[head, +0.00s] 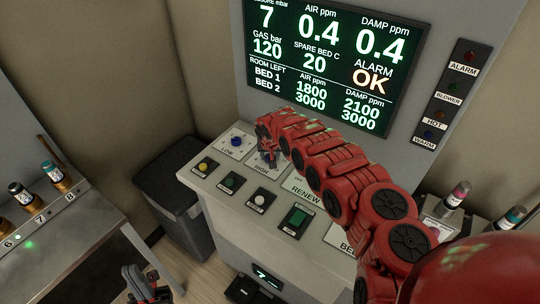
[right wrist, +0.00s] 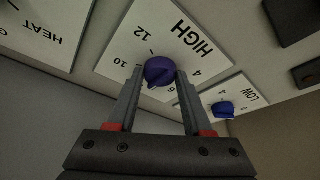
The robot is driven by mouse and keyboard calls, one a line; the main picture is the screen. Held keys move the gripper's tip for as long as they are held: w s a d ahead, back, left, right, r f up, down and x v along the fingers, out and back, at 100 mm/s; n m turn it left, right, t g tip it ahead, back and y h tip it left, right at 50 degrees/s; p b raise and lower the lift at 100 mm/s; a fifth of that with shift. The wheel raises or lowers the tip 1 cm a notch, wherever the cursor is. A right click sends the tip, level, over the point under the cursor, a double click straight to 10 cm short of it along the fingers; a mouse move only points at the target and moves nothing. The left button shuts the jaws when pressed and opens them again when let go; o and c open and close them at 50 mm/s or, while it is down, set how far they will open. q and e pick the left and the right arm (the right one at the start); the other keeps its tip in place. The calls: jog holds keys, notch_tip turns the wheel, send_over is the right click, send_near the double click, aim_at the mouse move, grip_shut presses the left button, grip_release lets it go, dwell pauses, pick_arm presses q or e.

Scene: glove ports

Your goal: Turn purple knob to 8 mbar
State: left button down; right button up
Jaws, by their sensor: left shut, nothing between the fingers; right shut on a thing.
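The purple knob (right wrist: 160,71) is on the white plate marked HIGH (right wrist: 195,37) in the right wrist view. Around it I read 12, 10 and 4; the other marks are partly covered. My right gripper (right wrist: 158,78) is shut on the purple knob, one finger on each side. In the head view my right gripper (head: 268,150) reaches the HIGH plate (head: 262,169) and hides the knob. The screen (head: 335,60) shows 7 under a cut-off heading ending in mbar, and ALARM OK. My left gripper (head: 148,288) is shut and empty, low at the bottom left.
A blue knob (head: 237,141) on the LOW plate is close beside; it also shows in the right wrist view (right wrist: 223,109). Yellow, green and white buttons (head: 259,198) line the panel's front. A metal bench (head: 75,235) with valves stands at left, a dark bin (head: 175,195) between.

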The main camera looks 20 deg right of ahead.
grip_shut()
jog(key=shift+n, duration=0.3)
jog(key=o, duration=1)
grip_release()
jog(key=shift+c, duration=0.2)
